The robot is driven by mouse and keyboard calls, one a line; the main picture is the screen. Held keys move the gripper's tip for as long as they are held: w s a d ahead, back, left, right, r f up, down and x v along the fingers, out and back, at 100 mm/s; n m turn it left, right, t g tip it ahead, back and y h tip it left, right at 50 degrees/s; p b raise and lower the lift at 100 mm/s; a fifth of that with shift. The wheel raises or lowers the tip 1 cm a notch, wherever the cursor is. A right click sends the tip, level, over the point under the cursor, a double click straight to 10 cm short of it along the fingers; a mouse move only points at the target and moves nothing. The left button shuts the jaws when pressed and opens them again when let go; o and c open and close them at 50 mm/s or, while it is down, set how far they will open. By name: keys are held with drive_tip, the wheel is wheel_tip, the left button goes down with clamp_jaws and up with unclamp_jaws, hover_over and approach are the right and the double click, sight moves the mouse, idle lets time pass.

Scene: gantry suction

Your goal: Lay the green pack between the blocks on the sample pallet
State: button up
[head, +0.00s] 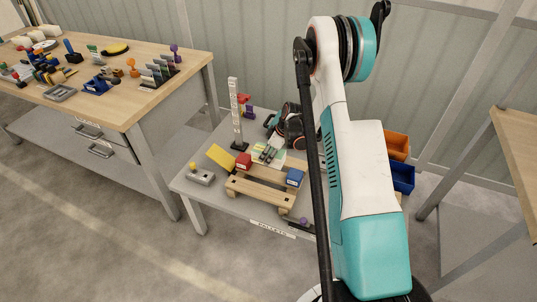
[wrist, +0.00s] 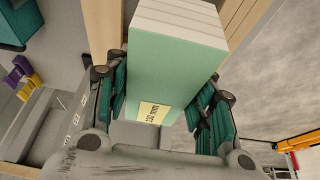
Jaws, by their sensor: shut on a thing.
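In the head view my gripper (head: 268,153) is at the back of the wooden sample pallet (head: 258,192), with a pale part of the pack showing around the fingers. A red block (head: 243,161) sits at the pallet's left and a blue block (head: 294,177) at its right. Pallet planks show beyond the pack in the wrist view. I cannot tell whether the pack touches the pallet.
The pallet stands on a grey table (head: 218,190). A yellow sloped piece (head: 220,155), a grey box with a yellow knob (head: 200,178) and an upright white scale (head: 235,115) are close by. Orange (head: 398,145) and blue (head: 403,177) bins are behind my arm.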

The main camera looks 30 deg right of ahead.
sight(278, 153)
drive_tip(key=shift+f+b, duration=1)
drive_tip(key=shift+f, duration=1.9)
drive_tip(key=shift+f, duration=1.05)
drive_tip(key=o, duration=1.4)
drive_tip(key=v, duration=1.2)
